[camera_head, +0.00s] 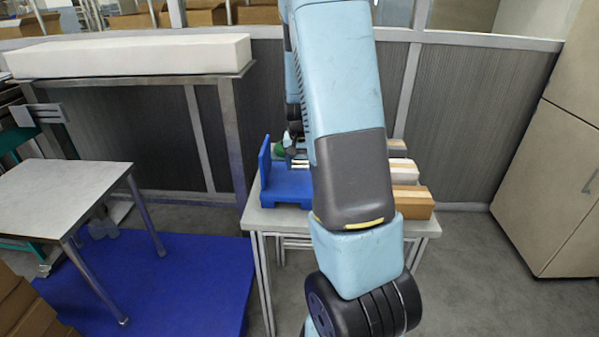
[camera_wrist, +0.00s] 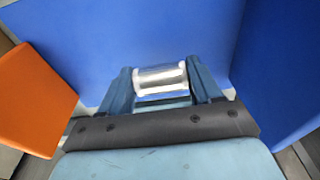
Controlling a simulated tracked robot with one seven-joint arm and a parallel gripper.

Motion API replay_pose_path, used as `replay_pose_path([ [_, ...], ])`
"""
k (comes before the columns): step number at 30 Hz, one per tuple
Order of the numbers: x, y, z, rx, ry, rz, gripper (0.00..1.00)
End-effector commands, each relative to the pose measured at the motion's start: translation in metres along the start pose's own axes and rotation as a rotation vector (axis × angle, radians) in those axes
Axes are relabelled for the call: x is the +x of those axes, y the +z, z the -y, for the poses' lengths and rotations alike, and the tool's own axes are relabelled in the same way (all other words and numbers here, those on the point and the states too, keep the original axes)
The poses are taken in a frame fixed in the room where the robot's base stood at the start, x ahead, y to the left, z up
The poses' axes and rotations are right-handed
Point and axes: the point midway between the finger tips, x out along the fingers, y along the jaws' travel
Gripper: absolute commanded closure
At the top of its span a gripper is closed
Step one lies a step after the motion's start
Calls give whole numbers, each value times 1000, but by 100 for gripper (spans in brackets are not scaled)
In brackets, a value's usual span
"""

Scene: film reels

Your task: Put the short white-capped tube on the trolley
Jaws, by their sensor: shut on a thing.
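The short tube (camera_wrist: 160,78), silvery with white ends, lies crosswise between the two fingers of my gripper (camera_wrist: 163,82) in the wrist view. My gripper is shut on it. Blue surfaces lie behind and beside it; I cannot tell whether the tube touches them. In the head view my gripper (camera_head: 292,152) is small and partly hidden by my arm, above a blue L-shaped piece (camera_head: 285,184) with an upright panel on its left. No thing in view is clearly identifiable as the trolley.
The blue piece stands on a grey-topped metal table (camera_head: 275,219). Brown and white boxes (camera_head: 412,200) stand on its right side. An orange block (camera_wrist: 35,98) is at the left of the wrist view. A white-topped table (camera_head: 70,188) stands at left, a beige cabinet (camera_head: 555,150) at right.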

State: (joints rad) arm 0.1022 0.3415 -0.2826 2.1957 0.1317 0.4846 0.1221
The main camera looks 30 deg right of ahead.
Motion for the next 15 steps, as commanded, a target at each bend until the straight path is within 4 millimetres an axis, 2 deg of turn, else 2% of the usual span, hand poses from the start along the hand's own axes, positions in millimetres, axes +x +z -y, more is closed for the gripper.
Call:
replay_pose_path([
  [6, 28, 3, 0, 1, 1, 2, 73],
  [15, 32, 4, 1, 0, 0, 0, 73],
])
